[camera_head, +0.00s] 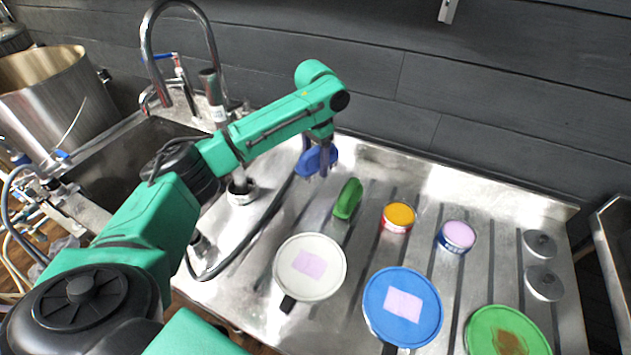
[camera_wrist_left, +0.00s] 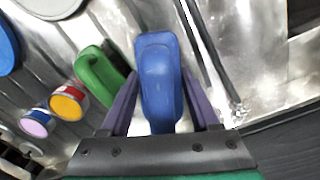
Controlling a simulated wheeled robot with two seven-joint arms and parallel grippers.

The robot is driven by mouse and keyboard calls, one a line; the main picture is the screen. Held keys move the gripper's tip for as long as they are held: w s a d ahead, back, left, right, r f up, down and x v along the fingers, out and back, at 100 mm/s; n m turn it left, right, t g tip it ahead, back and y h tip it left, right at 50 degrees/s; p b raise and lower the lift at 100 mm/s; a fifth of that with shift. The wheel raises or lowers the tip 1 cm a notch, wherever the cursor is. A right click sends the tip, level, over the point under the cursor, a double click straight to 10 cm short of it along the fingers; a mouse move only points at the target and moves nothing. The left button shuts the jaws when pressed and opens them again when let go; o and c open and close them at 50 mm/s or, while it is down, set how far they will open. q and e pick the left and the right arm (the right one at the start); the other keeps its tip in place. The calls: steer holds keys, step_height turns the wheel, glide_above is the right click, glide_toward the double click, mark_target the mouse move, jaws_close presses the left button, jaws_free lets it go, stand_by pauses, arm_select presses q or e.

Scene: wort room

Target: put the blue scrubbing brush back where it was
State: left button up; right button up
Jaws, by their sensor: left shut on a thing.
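The blue scrubbing brush (camera_head: 309,162) is held between the fingers of my left gripper (camera_head: 322,158), near the back of the steel drainboard and close to the wall. In the left wrist view the brush (camera_wrist_left: 160,80) fills the space between the two purple fingers of the gripper (camera_wrist_left: 162,105). A green brush (camera_head: 348,198) lies on the drainboard just to the right and nearer. It also shows in the left wrist view (camera_wrist_left: 98,78). I cannot tell whether the blue brush touches the drainboard. My right gripper is not in view.
On the drainboard (camera_head: 460,200) are an orange-topped tin (camera_head: 398,216), a lilac-topped tin (camera_head: 457,236), a white lid (camera_head: 310,267), a blue lid (camera_head: 402,307) and a green lid (camera_head: 507,331). A sink (camera_head: 130,165) with a tall tap lies left. Bare steel lies behind the tins.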

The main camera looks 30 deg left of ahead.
mark_target(315, 148)
arm_select(q)
step_height(315, 148, down, 7)
steer(key=shift+f, duration=0.1)
steer(key=shift+a+f, duration=0.1)
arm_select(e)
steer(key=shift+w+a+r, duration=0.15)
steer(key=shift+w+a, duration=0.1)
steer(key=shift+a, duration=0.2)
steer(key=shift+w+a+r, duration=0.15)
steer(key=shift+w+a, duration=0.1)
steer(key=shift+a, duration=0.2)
arm_select(q)
steer(key=o, duration=1.4)
steer(key=shift+o, duration=0.2)
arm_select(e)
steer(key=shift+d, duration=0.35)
arm_select(q)
step_height(315, 148, up, 12)
steer(key=shift+f, duration=0.25)
steer(key=shift+r, duration=0.35)
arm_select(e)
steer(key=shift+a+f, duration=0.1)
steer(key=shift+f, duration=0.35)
